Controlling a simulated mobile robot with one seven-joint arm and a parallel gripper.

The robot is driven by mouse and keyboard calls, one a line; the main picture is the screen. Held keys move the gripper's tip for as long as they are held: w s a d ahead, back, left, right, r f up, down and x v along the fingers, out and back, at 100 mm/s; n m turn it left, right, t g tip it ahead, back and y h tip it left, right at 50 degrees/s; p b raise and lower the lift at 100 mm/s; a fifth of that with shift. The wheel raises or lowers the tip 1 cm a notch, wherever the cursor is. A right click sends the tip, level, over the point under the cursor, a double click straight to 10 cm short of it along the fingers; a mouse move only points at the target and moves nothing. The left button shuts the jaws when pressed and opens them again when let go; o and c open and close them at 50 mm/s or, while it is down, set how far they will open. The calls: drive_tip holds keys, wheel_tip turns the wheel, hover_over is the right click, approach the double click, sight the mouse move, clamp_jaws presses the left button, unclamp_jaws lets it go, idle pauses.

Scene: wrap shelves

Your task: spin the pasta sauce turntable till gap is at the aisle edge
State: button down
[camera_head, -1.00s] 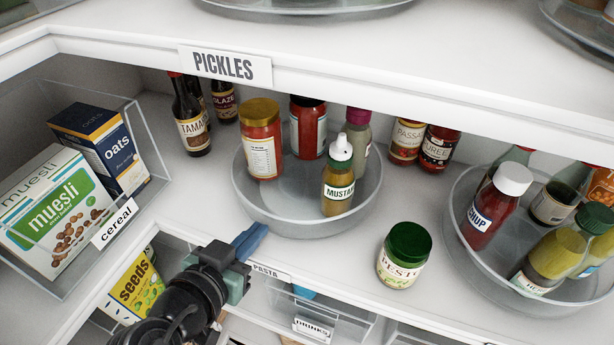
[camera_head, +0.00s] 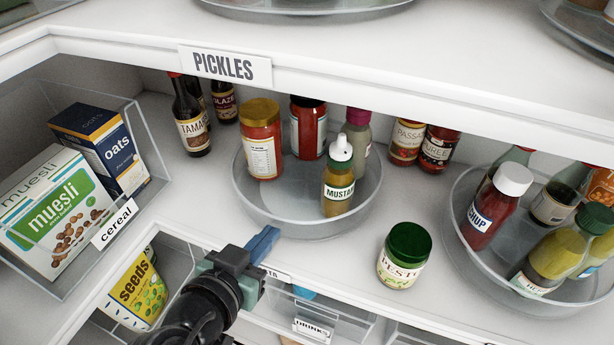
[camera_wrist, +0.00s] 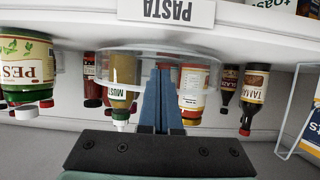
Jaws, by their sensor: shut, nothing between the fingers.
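The clear round turntable (camera_head: 262,212) stands on the middle shelf above the PASTA label, which the wrist view shows upside down (camera_wrist: 166,10). It holds a gold-lidded red jar (camera_head: 262,150) at left, a dark-lidded red jar (camera_head: 308,130) and a magenta-capped bottle (camera_head: 358,128) at the back, and a mustard bottle (camera_head: 338,185) at front right. Bare turntable floor shows at front left, between the gold-lidded jar and the mustard. My gripper (camera_head: 264,243) is shut and empty, its blue fingers close to the turntable's front rim; I cannot tell whether they touch it.
A green-lidded pesto jar (camera_head: 404,255) stands right of the turntable near the shelf edge. A second turntable (camera_head: 470,262) with bottles is farther right. A cereal bin (camera_head: 150,150) is at left. The PICKLES shelf (camera_head: 400,55) hangs above.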

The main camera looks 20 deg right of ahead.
drive_tip(key=shift+d, duration=0.1)
drive_tip(key=shift+s+d, duration=0.35)
drive_tip(key=shift+d, duration=0.5)
drive_tip(key=shift+a, duration=0.1)
drive_tip(key=s, duration=0.1)
drive_tip(key=s+a, duration=0.1)
drive_tip(key=s, duration=0.1)
drive_tip(key=shift+a, duration=0.3)
drive_tip(key=shift+s+b, duration=0.1)
drive_tip(key=shift+b, duration=0.25)
drive_tip(key=b+v, duration=0.3)
drive_tip(key=v, duration=1)
